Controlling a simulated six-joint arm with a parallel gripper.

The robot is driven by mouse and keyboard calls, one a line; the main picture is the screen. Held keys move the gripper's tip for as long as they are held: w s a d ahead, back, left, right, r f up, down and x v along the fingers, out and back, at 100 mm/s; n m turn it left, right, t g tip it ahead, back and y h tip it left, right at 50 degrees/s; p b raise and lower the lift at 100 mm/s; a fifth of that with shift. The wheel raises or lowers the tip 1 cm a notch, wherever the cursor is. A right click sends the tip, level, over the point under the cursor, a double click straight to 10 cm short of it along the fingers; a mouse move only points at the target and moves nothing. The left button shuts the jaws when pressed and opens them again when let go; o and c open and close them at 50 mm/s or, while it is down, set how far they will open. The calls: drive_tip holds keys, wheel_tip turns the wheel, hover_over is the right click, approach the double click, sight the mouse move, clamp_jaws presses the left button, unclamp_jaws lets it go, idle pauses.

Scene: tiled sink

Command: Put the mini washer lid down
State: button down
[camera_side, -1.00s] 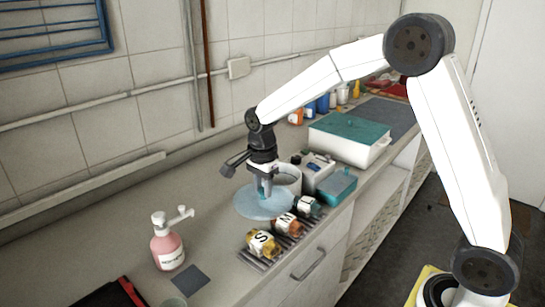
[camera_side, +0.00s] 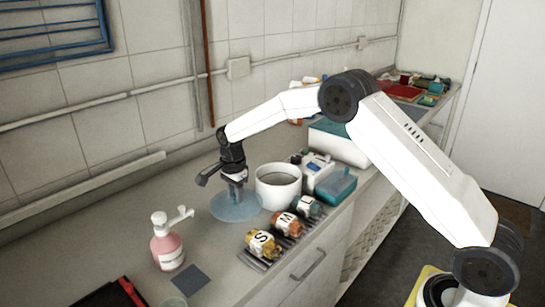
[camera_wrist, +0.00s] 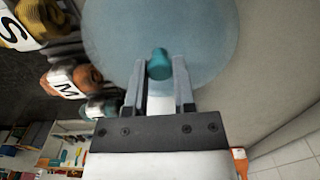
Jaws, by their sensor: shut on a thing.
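The mini washer lid (camera_side: 226,211) is a round, pale blue, see-through disc with a small teal knob. In the side view it is left of the open white washer tub (camera_side: 278,187), low over the counter; I cannot tell whether it touches the surface. My gripper (camera_side: 236,190) points down and is shut on the lid's knob. In the wrist view the lid (camera_wrist: 115,35) fills the upper middle, and the knob (camera_wrist: 159,64) sits between the fingertips of my gripper (camera_wrist: 160,72).
A pink pump bottle (camera_side: 167,246) stands at left, near a dark square (camera_side: 189,279). A teal-lidded box (camera_side: 336,185) is right of the tub. Bare counter lies left of the lid.

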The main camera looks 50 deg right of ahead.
sight(232, 200)
drive_tip(key=shift+w+f, duration=0.65)
drive_tip(key=shift+f, duration=0.1)
drive_tip(key=shift+w+f, duration=0.25)
drive_tip(key=shift+f, duration=1.6)
drive_tip(key=shift+f, duration=0.1)
drive_tip(key=shift+c, duration=2.2)
unclamp_jaws()
